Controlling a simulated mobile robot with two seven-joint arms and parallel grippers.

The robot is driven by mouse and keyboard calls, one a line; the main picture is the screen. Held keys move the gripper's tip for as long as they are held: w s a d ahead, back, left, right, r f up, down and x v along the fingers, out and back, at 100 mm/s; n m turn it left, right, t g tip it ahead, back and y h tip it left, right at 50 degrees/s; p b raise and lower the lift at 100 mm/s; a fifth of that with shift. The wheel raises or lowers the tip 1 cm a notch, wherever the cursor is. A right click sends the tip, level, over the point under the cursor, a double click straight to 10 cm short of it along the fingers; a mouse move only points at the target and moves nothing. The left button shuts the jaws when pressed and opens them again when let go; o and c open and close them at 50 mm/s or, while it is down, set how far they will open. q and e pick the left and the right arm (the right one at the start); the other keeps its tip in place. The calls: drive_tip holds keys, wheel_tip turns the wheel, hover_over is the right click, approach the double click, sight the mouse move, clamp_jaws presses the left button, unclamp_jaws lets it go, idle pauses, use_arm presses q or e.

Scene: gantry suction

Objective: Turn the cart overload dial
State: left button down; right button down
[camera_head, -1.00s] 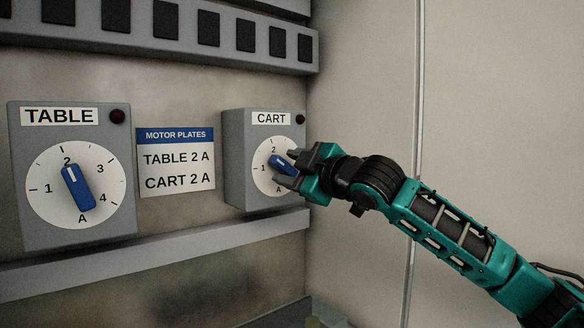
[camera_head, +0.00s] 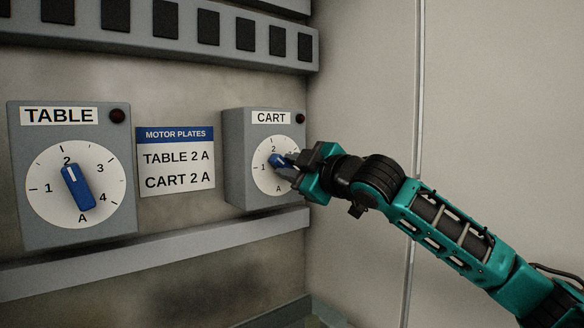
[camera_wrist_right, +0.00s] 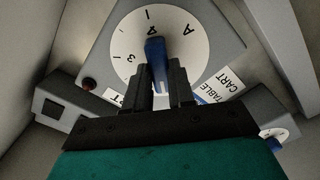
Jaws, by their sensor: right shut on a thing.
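The CART box (camera_head: 236,165) is grey, with a white overload dial (camera_head: 266,181) and a blue knob (camera_head: 275,160). The knob's visible end points up and left, between the marks 1 and 2. My right gripper (camera_head: 289,164) is shut on the knob and hides the right side of the dial. In the right wrist view, the blue knob (camera_wrist_right: 155,52) stands out from the dial (camera_wrist_right: 190,45), with the dark fingers (camera_wrist_right: 163,82) close at its near end. My left gripper is out of view.
The TABLE box (camera_head: 22,140) has a similar dial and blue knob (camera_head: 77,188), pointing near 2. A MOTOR PLATES sign (camera_head: 176,162) reads TABLE 2 A and CART 2 A. A grey ledge (camera_head: 150,254) runs below; a slotted rail (camera_head: 180,55) runs above.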

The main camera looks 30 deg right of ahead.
drive_tip(key=m+p, duration=0.1)
drive_tip(key=m, duration=0.3)
drive_tip(key=shift+m+p, duration=0.4)
drive_tip(key=shift+m, duration=0.8)
drive_tip(key=shift+d, duration=0.1)
drive_tip(key=shift+r, duration=0.1)
drive_tip(key=c, duration=1)
unclamp_jaws()
drive_tip(key=shift+o, duration=0.2)
drive_tip(key=shift+s, duration=0.1)
